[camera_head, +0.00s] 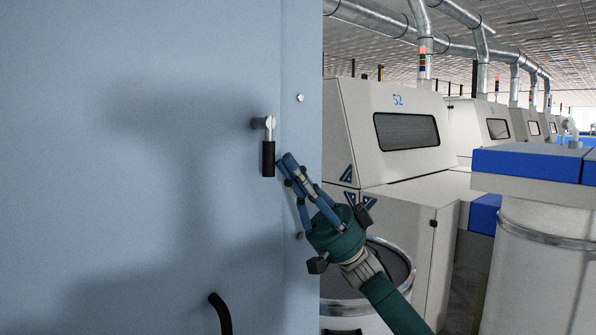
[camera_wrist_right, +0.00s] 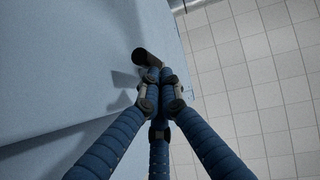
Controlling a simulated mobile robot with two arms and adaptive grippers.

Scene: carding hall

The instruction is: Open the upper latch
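The upper latch (camera_head: 268,158) is on the blue-grey cabinet door, a black grip hanging straight down from a silver pivot. My right gripper (camera_head: 285,163) is just right of the black grip, its blue fingers pointing up and left toward it. In the right wrist view the dark end of the latch grip (camera_wrist_right: 141,56) shows just beyond the fingertips (camera_wrist_right: 160,76). The fingers are drawn together, with nothing clearly between them. I cannot tell whether they touch the grip. My left gripper is in neither view.
The cabinet door (camera_head: 130,140) fills the left half. A black curved handle (camera_head: 221,314) is lower on it. Right of its edge stand a round can (camera_head: 350,308), a white machine marked 52 (camera_head: 375,125) and a blue-topped block (camera_head: 525,162). Tiled floor (camera_wrist_right: 250,80) shows below.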

